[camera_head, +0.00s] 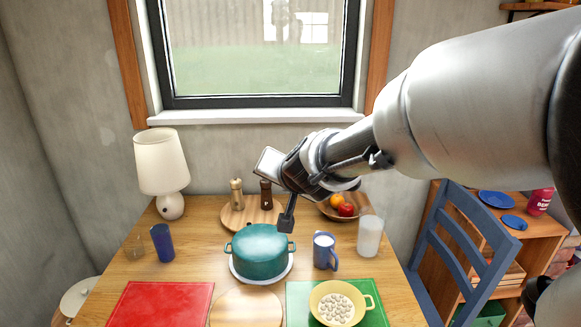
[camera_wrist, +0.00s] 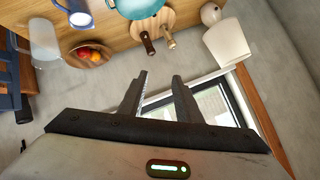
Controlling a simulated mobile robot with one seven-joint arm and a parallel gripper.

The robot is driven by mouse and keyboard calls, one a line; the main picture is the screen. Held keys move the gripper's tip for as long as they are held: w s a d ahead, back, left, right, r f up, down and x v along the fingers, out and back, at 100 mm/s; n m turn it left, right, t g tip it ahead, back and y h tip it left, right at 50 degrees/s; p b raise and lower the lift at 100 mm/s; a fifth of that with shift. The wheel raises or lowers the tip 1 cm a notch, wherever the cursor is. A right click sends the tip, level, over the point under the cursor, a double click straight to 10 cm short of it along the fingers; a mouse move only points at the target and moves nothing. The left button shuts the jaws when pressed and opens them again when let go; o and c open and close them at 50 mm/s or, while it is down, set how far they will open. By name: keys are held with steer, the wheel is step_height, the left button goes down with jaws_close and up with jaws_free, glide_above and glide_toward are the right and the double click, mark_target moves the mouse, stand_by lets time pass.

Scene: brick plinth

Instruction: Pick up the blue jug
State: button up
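The blue jug (camera_head: 325,252), with a pale inside and a handle on its right, stands upright on the wooden table, right of the teal pot. It also shows at the top left of the wrist view (camera_wrist: 78,17), partly cut off. My gripper (camera_head: 287,222) hangs in the air above and behind the teal pot, up and to the left of the jug. In the wrist view my gripper (camera_wrist: 160,76) has its two fingers apart with nothing between them. It is not touching the jug.
The teal pot (camera_head: 262,254) stands left of the jug, a frosted glass (camera_head: 370,237) right of it. A yellow pot (camera_head: 341,304) is in front, a fruit bowl (camera_head: 338,207) behind. A dark blue tumbler (camera_head: 162,243) and lamp (camera_head: 162,165) stand at left. A blue chair (camera_head: 462,240) is at right.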

steer(key=w+f+m+h+b, duration=0.2)
steer(key=w+f+m+h, duration=0.15)
steer(key=w+f, duration=0.45)
steer(key=m+g+h+b, duration=0.3)
steer(key=m+h, duration=0.1)
steer(key=h, duration=0.6)
glide_toward(336, 263)
steer(key=shift+h, duration=0.35)
steer(key=b+x, duration=0.2)
steer(key=x, duration=0.3)
steer(key=shift+w+a+f, duration=0.15)
steer(key=shift+a+f, duration=0.05)
steer(key=b+x, duration=0.1)
steer(key=x, duration=0.3)
steer(key=shift+w+d+f, duration=0.1)
steer(key=shift+d+f, duration=0.05)
steer(key=shift+f, duration=0.1)
steer(key=shift+w+d+f, duration=0.15)
steer(key=shift+w+d, duration=0.2)
steer(key=shift+d, duration=0.1)
jaws_close()
